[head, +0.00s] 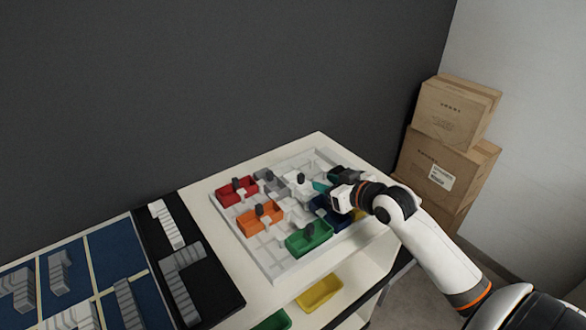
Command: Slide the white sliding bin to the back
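The white sliding bin (295,191) sits in the white grid tray (262,252) on the table, in the head view. It has a black knob on it and stands right of the grey bin and behind the blue bin. The arm hides part of the tray's right side. My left gripper is not in view.
Red (237,195), grey (268,182), orange (258,222), green (309,239), blue (328,212) and yellow (358,215) bins share the tray. Grey stepped pieces lie on dark mats at left. Cartons (447,115) are stacked at right. A dark wall stands behind the table.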

